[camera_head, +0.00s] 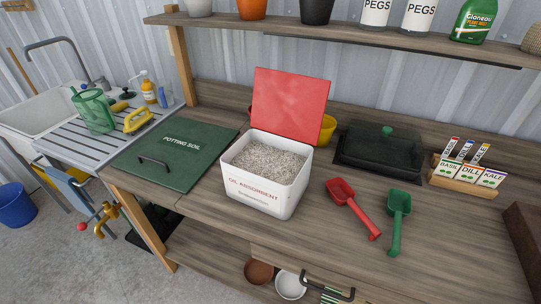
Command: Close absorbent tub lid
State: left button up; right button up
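The white absorbent tub (262,199), labelled OIL ABSORBENT, stands upright on the wooden bench, left of the bench's middle. It is full of grey-beige granules. Its red lid (290,103) stands open, raised steeply at the back edge of the tub. The tub's opening is uncovered. Neither of my grippers shows in the head view.
A green POTTING SOIL lid (175,154) with a dark handle lies left of the tub. A yellow pot (327,129) is partly hidden behind the red lid. A red scoop (352,207) and a green scoop (398,217) lie to the right. A shelf (350,37) runs above.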

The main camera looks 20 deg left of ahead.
aim_at(289, 105)
jog(key=j+z, duration=0.2)
jog(key=j, duration=0.3)
jog(key=j+z, duration=0.2)
jog(key=j, duration=0.25)
jog(key=j+z, duration=0.25)
jog(key=j, duration=0.25)
jog(key=k+j+z, duration=0.2)
jog(key=j, duration=0.25)
jog(key=k+j+z, duration=0.2)
jog(key=j, duration=0.25)
jog(key=i, duration=0.1)
